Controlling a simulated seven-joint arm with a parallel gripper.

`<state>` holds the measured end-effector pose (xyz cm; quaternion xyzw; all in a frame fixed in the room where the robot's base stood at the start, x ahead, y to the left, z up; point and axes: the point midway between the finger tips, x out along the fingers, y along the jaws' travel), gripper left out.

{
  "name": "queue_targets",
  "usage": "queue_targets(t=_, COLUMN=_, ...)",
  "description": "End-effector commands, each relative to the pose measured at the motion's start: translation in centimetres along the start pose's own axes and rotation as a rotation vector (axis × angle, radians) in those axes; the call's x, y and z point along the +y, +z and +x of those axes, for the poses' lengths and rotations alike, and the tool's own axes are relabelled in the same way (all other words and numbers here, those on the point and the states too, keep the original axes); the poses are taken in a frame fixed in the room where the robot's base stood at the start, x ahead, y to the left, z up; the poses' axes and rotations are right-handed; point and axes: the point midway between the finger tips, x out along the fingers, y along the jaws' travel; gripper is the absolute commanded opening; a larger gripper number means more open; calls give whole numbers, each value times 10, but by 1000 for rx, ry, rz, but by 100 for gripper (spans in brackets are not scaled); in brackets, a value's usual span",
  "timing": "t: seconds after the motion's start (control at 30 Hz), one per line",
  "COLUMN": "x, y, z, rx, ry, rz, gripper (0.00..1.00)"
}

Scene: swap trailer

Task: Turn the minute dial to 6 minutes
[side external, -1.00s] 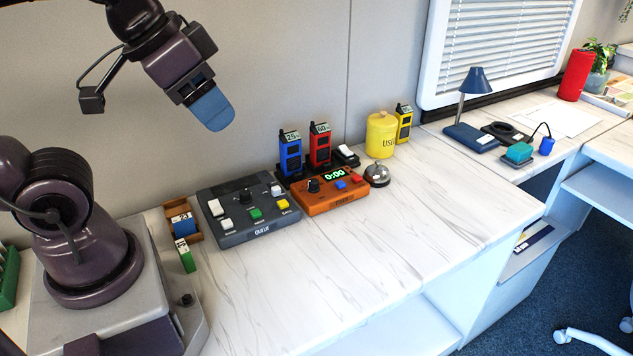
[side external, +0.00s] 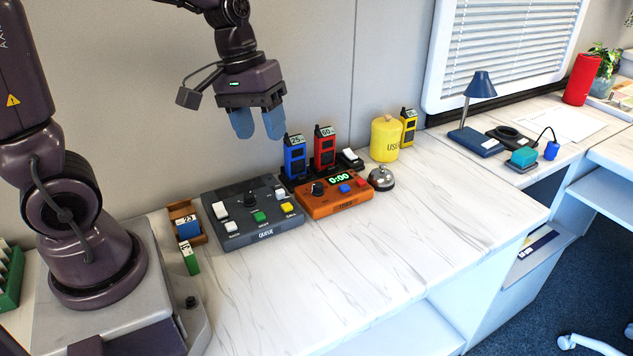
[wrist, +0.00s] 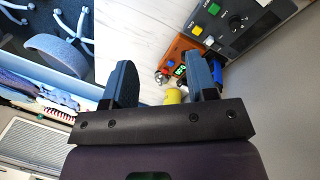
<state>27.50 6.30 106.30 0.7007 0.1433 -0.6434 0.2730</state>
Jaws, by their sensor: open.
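The orange timer box (side external: 345,204) sits on the white marbled counter. It has a green display reading 0:00 (side external: 340,179), a black dial (side external: 318,188) at its left, and a blue and a red button. In the wrist view the orange box (wrist: 178,49) is partly hidden behind one of my fingers. The dial's pointer is too small to read. My gripper (side external: 258,132) is open and empty, fingers pointing down. It is above and behind the grey box, left of and higher than the dial, and touches nothing. It also shows in the wrist view (wrist: 162,84).
A grey QUEUE box (side external: 248,232) with a knob and buttons stands left of the timer. Blue (side external: 294,158) and red (side external: 325,150) radios stand behind it. A silver bell (side external: 381,179) and a yellow canister (side external: 385,140) are at its right. The counter in front is clear.

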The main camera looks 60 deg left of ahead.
Motion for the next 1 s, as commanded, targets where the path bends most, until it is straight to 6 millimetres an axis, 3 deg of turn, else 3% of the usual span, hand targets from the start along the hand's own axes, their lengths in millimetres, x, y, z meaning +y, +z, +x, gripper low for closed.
queue_targets(t=0.4, x=-66, y=-123, z=99, rx=-131, ry=31, rz=-1085, gripper=52)
queue_targets(t=0.5, x=-80, y=-149, z=116, rx=-122, ry=55, rz=-1331, gripper=52)
queue_targets(t=0.6, x=-80, y=-173, z=116, rx=-108, ry=116, rz=-1533, gripper=52)
queue_targets(t=0.7, x=-72, y=-186, z=107, rx=-111, ry=175, rz=-1655, gripper=52)
queue_targets(t=0.8, x=-70, y=-186, z=107, rx=-126, ry=183, rz=-1728, gripper=52)
queue_targets(t=1.0, x=-66, y=-186, z=124, rx=-131, ry=177, rz=-1751, gripper=52)
